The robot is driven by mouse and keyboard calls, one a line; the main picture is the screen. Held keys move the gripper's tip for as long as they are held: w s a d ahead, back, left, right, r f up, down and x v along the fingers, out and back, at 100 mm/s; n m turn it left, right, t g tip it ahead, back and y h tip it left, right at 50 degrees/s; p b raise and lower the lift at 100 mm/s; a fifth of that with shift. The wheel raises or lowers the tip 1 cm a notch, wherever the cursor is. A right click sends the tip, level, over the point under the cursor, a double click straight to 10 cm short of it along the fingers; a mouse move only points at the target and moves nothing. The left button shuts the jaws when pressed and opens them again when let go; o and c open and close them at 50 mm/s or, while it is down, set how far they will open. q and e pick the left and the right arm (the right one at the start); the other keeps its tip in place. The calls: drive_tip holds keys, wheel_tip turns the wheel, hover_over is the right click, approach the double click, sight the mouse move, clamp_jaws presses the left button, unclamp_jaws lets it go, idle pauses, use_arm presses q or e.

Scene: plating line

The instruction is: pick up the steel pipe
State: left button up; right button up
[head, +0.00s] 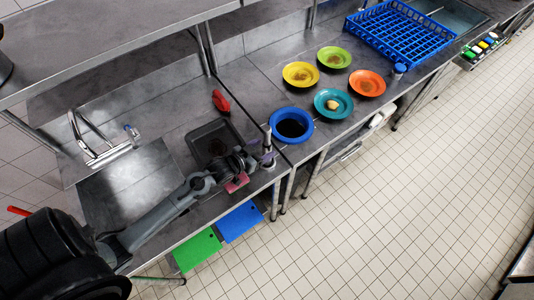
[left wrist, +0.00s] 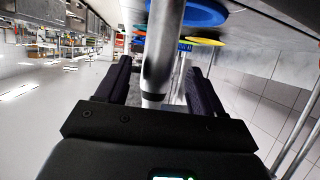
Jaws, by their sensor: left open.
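The steel pipe (head: 267,143) appears as a thin, grey upright cylinder near the counter's front edge, beside the blue bowl. In the left wrist view a shiny steel pipe (left wrist: 164,50) runs from the top edge down between the fingers. My left gripper (head: 258,161) is at the pipe, with its arm reaching in from the lower left. Its dark fingers are open, one on each side of the pipe, with gaps visible. The left wrist view shows the fingers (left wrist: 160,72) too. The pipe's lower part is partly hidden in the head view. My right gripper is not in view.
A blue bowl (head: 308,136) stands just right of the pipe. Yellow (head: 288,79), green, orange and teal plates lie beyond. A dark tray (head: 196,147) and pinkish-red object (head: 237,183) are near my left gripper. A blue rack (head: 365,30) stands farther back.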

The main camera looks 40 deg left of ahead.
sight(270, 146)
use_arm(q)
drive_tip(key=shift+x, duration=2.25)
drive_tip(key=shift+d, duration=0.15)
drive_tip(key=c, duration=1.2)
